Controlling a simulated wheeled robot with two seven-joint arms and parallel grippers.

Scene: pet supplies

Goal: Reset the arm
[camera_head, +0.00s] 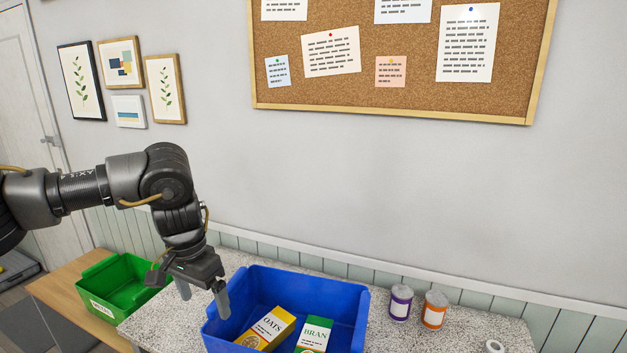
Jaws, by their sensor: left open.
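My left arm comes in from the left, and my left gripper (203,296) points down with its two fingers apart and nothing between them. It hangs at the left rim of the blue bin (356,318), with one finger in front of the bin's left edge. I cannot tell whether it touches the rim. A yellow oats box (268,327) and a green and white bran box (313,336) lie in the bin. My right gripper is not in view.
A green bin (121,283) stands on a wooden table to the left. On the speckled counter (400,338), a purple can (400,303) and an orange can (434,309) stand right of the blue bin. A small white round item (494,346) lies farther right. The wall is behind.

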